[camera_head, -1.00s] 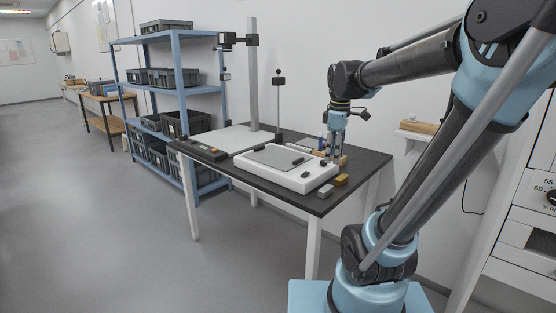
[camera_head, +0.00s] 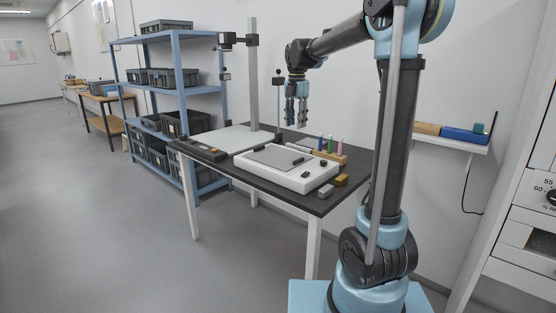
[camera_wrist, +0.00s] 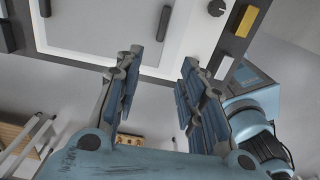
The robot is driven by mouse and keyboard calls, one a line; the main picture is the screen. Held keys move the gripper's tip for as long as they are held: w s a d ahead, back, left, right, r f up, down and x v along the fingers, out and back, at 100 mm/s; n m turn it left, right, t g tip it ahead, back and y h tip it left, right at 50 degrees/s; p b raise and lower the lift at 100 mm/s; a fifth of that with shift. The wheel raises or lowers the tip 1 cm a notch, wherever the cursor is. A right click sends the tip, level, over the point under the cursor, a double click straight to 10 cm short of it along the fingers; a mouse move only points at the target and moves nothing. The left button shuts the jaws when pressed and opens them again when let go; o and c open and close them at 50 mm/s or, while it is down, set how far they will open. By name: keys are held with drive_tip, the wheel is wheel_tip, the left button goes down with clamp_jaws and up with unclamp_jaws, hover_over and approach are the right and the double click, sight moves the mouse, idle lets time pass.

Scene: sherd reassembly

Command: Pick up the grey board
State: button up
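The grey board (camera_head: 276,157) lies flat on a white tray-like base on the dark table. It also shows in the wrist view, at the top (camera_wrist: 100,25), cut off by the picture edge. Small dark pieces lie at its edges, one of them (camera_wrist: 163,22) on the right in the wrist view. My gripper (camera_head: 297,122) hangs fingers down, clear above the table, and touches nothing. In the wrist view its two fingers (camera_wrist: 162,62) stand apart with nothing between them.
The white base (camera_head: 305,181) has a knob and dark parts near its right end. Yellow (camera_head: 341,181) and grey (camera_head: 325,191) blocks sit beside it. A wooden rack of coloured pens (camera_head: 330,153) stands behind. A tall post (camera_head: 253,80) rises at the back left.

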sight(285, 160)
wheel_tip(285, 160, down, 11)
drive_tip(key=shift+f, duration=0.2)
drive_tip(key=shift+w+d+f, duration=0.15)
drive_tip(key=shift+f, duration=2.4)
